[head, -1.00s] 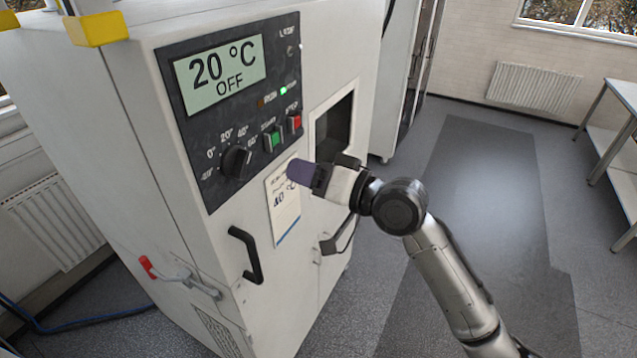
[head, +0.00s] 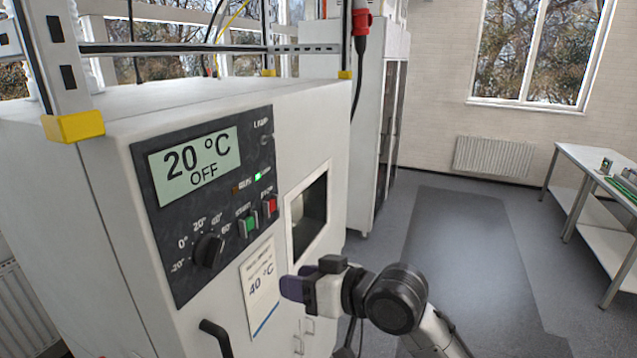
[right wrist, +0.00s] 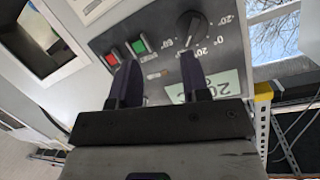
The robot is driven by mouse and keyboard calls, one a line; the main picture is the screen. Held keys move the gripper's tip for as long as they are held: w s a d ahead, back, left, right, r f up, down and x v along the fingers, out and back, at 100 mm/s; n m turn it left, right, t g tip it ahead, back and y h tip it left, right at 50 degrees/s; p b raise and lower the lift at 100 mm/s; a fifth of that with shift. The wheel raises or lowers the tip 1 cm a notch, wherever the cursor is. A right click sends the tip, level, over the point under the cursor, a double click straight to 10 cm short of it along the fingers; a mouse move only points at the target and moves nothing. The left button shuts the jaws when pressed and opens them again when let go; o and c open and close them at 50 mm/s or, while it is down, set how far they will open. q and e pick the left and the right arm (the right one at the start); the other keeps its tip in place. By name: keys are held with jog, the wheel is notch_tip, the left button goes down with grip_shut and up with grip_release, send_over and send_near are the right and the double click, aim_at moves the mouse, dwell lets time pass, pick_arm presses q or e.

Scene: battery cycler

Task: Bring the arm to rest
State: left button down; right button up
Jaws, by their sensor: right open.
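My right gripper (head: 291,288) is in front of the white chamber cabinet, beside the paper card reading 40 °C (head: 261,284) below the control panel (head: 213,205). In the right wrist view its two dark purple fingers (right wrist: 160,82) are apart with nothing between them. The panel's display (head: 194,167) reads 20 °C OFF. The round knob (head: 208,250), the green button (head: 248,222) and the red button (head: 270,205) are on the panel. The small lamp at the panel's upper right glows green. My left gripper is in neither view.
The cabinet's black door handle (head: 216,338) sticks out below the panel. A metal frame with yellow feet (head: 75,126) stands on the cabinet top. A white bench (head: 595,170) stands at the far right. The floor between is clear.

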jog(key=s+d+r+n+t+h, duration=0.1)
jog(key=s+d+r+t+h, duration=0.2)
jog(key=d+r+t+h, duration=0.35)
jog(key=s+d+f+m+g+h+p, duration=0.1)
jog(key=s+d+f+m+h+p, duration=0.15)
jog(key=s+d+f, duration=0.45)
jog(key=s+d+f+m+h+p, duration=0.1)
jog(key=s+d+f+m+h, duration=0.25)
jog(key=d+f, duration=0.65)
jog(key=s+d+f+m+g+p, duration=0.1)
jog(key=s+f+g, duration=0.8)
jog(key=s+f, duration=1.3)
jog(key=shift+s+d+m+p, duration=0.4)
jog(key=shift+s+d+p, duration=0.15)
jog(key=shift+s+p, duration=0.7)
